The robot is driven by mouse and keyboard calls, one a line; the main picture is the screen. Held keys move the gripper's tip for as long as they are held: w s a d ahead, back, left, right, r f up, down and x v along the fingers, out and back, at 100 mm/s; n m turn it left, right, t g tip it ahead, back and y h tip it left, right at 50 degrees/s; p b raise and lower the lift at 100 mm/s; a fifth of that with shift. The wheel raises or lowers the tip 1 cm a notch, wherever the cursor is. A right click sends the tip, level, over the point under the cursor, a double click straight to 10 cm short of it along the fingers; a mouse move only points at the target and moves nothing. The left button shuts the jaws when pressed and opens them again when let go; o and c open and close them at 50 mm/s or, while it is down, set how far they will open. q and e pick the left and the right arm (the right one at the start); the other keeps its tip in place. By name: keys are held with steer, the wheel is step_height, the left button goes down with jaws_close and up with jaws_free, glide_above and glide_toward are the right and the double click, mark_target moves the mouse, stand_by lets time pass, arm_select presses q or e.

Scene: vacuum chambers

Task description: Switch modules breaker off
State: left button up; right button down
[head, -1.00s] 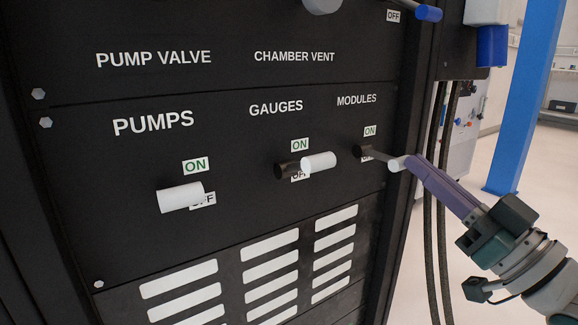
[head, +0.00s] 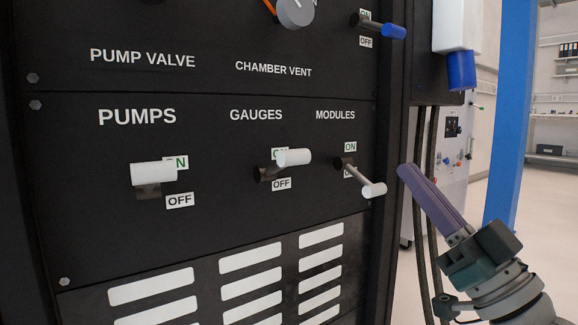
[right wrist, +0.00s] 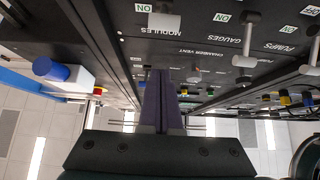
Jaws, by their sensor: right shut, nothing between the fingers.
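The modules breaker is a lever on the black panel below the MODULES label. Its grey rod slants down and right to a white handle (head: 373,190). The ON label above its base is clear; the OFF label is partly hidden behind the rod. My right gripper (head: 405,171) is just right of the handle, apart from it, with purple fingers pressed together and empty. In the right wrist view the closed fingers (right wrist: 163,75) point at the upside-down panel, with the modules handle (right wrist: 163,21) beyond them. My left gripper is not in view.
The gauges lever (head: 293,157) and pumps lever (head: 152,174) stand left of the modules lever, both tilted up. A blue-handled lever (head: 393,31) is above. Dark cables (head: 433,200) and a blue post (head: 520,110) are to the right.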

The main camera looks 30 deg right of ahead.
arm_select(q)
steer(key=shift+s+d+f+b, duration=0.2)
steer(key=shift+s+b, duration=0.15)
steer(key=shift+b, duration=0.1)
arm_select(e)
steer(key=v, duration=1)
steer(key=shift+s+f, duration=0.15)
steer(key=shift+f, duration=0.05)
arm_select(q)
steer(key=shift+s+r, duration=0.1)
arm_select(e)
steer(key=shift+d, duration=0.1)
